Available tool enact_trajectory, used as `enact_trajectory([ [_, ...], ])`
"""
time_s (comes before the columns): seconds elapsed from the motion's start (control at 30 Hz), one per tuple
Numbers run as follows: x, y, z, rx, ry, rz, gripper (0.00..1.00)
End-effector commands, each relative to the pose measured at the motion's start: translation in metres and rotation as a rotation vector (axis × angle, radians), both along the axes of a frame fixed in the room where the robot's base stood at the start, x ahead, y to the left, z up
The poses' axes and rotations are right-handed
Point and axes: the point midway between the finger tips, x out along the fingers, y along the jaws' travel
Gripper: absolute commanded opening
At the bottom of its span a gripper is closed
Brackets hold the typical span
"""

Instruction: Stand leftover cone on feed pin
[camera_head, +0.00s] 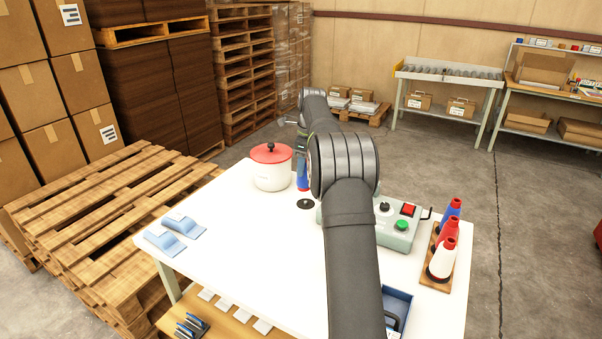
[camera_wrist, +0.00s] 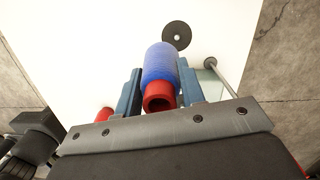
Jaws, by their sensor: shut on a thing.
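A blue cone of thread with a red tip (camera_wrist: 161,75) is held between the two blue fingers of my gripper (camera_wrist: 160,90), which is shut on it. In the wrist view its red hollow end faces the camera. In the head view the blue cone (camera_head: 303,180) shows beside the white pot, and my arm hides much of my gripper. The feed pin's black round base (camera_head: 306,204) lies on the white table just in front of the cone. In the wrist view the base (camera_wrist: 176,36) lies beyond the cone, apart from it, with a pale spot at its centre.
A white pot with a red lid (camera_head: 271,167) stands left of the cone. A control box (camera_head: 393,226) and a wooden rack (camera_head: 437,270) with blue, red and white cones are to the right. Light blue pieces (camera_head: 172,233) lie at the left table edge.

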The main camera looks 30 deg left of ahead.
Motion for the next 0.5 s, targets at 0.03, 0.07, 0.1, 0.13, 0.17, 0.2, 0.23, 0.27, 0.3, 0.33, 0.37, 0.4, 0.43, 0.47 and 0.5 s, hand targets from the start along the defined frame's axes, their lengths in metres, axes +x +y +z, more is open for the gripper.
enact_trajectory([
  [0.03, 0.009, 0.003, -0.004, 0.0, -0.002, 0.0, 0.13],
  [0.07, 0.012, 0.004, -0.006, 0.0, 0.0, 0.0, 0.13],
  [0.1, 0.017, 0.005, -0.007, 0.0, -0.001, 0.0, 0.13],
  [0.13, 0.02, 0.006, -0.009, 0.0, -0.002, 0.0, 0.13],
  [0.17, 0.022, 0.007, -0.009, 0.0, -0.002, 0.0, 0.13],
  [0.2, 0.025, 0.007, -0.01, 0.0, -0.001, 0.0, 0.13],
  [0.23, 0.026, 0.008, -0.011, -0.001, -0.001, 0.0, 0.13],
  [0.27, 0.028, 0.008, -0.012, -0.001, -0.001, 0.0, 0.13],
  [0.3, 0.029, 0.008, -0.013, -0.001, -0.001, 0.0, 0.13],
  [0.33, 0.029, 0.009, -0.013, -0.001, -0.001, 0.0, 0.13],
  [0.37, 0.03, 0.009, -0.014, -0.001, -0.001, 0.0, 0.13],
  [0.4, 0.03, 0.009, -0.016, -0.001, -0.001, 0.0, 0.13],
  [0.43, 0.03, 0.009, -0.018, -0.001, -0.001, 0.0, 0.13],
  [0.47, 0.03, 0.009, -0.02, -0.001, 0.0, 0.0, 0.13],
  [0.5, 0.03, 0.009, -0.024, -0.001, -0.001, 0.0, 0.13],
])
